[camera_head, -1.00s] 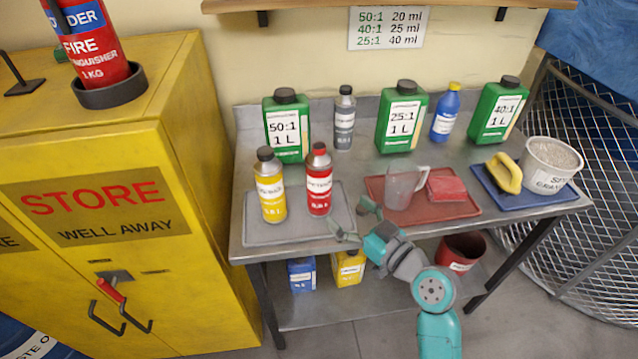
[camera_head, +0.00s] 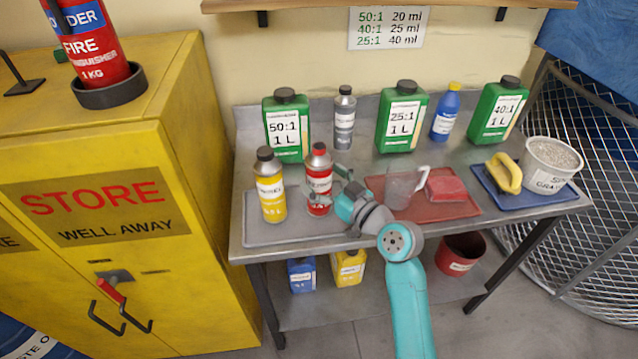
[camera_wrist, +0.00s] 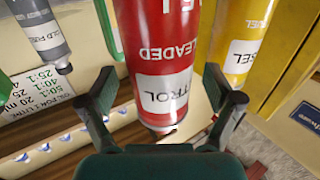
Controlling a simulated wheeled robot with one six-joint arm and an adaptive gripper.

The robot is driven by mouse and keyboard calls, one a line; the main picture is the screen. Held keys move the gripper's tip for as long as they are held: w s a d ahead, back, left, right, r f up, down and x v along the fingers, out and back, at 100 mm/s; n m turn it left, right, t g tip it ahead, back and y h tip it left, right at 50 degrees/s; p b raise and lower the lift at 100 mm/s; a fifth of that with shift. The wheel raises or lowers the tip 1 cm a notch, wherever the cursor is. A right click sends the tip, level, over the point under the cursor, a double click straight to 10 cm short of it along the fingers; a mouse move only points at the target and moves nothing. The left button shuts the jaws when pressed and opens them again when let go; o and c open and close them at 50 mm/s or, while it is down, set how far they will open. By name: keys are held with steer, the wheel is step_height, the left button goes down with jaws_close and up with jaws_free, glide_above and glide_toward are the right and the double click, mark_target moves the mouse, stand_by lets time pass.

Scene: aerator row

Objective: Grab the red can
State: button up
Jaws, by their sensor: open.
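The red can (camera_head: 319,181) stands upright on the grey tray (camera_head: 290,229), just right of the yellow can (camera_head: 270,186). My gripper (camera_head: 329,190) is at the red can, with its fingers reaching around the can's right side in the head view. In the wrist view the red can (camera_wrist: 163,65) is between the two open fingers of my gripper (camera_wrist: 166,105), with a gap visible near each fingertip. The yellow can (camera_wrist: 240,45) is close behind it, beyond the finger on the right.
A clear measuring jug (camera_head: 400,188) and a red sponge (camera_head: 446,189) are on the red tray (camera_head: 430,212) to the right. Green bottles (camera_head: 286,127) and a grey bottle (camera_head: 344,118) stand behind. The yellow cabinet (camera_head: 100,200) flanks the table's left.

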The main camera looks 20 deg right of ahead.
steer(key=shift+x, duration=0.75)
steer(key=shift+c, duration=0.2)
steer(key=c, duration=1.3)
steer(key=shift+r, duration=0.2)
step_height(320, 180, up, 27)
steer(key=shift+r, duration=0.2)
